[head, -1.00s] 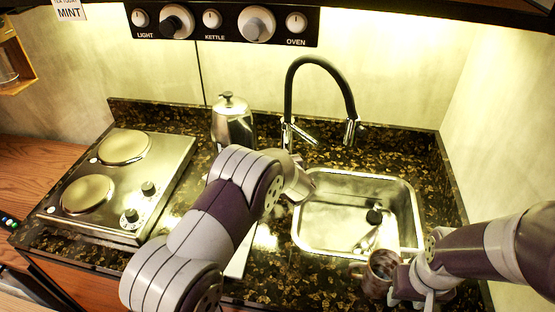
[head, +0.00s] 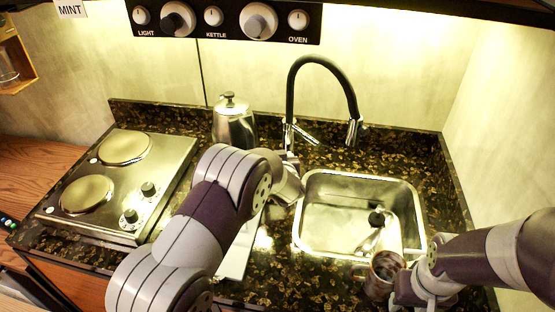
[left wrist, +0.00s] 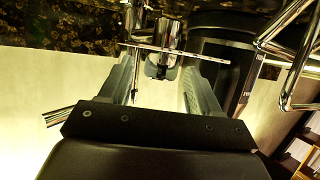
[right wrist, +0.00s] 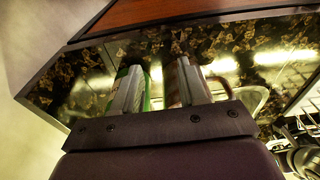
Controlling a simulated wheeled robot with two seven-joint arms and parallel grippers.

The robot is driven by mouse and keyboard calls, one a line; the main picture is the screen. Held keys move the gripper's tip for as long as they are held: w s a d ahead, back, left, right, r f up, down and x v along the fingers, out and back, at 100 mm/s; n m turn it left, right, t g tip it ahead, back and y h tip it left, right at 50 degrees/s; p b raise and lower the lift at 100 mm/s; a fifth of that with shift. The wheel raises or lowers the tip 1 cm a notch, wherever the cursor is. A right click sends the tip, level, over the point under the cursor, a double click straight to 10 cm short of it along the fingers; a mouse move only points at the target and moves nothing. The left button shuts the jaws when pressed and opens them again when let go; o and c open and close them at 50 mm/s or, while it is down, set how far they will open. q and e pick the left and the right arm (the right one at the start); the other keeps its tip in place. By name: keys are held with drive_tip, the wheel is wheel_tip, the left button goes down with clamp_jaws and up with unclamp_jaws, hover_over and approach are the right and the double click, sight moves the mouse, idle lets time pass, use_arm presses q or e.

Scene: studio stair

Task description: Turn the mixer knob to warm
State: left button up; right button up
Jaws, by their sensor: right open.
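The mixer is a black gooseneck tap (head: 322,65) behind the sink, with a steel body and a small lever (head: 303,134) at its base. My left gripper (head: 291,165) is near the foot of the tap in the head view, mostly hidden behind its own wrist. In the left wrist view my left gripper (left wrist: 165,75) has its fingers apart, with a steel cylinder (left wrist: 168,35) and a thin pale bar between or just beyond them. Contact cannot be told. My right gripper (right wrist: 160,85) is open beside a brown mug (head: 383,268) at the sink's front right.
A steel sink (head: 318,240) fills the counter's right half, with a dark-headed utensil (head: 376,219) in it. A steel kettle (head: 233,122) stands left of the tap. A two-plate hob (head: 160,195) is at left. A knob panel (head: 226,18) hangs on the wall.

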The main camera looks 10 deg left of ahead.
drive_tip(key=shift+f+b, duration=0.35)
use_arm(q)
drive_tip(key=v, duration=1.2)
drive_tip(key=shift+s, duration=0.35)
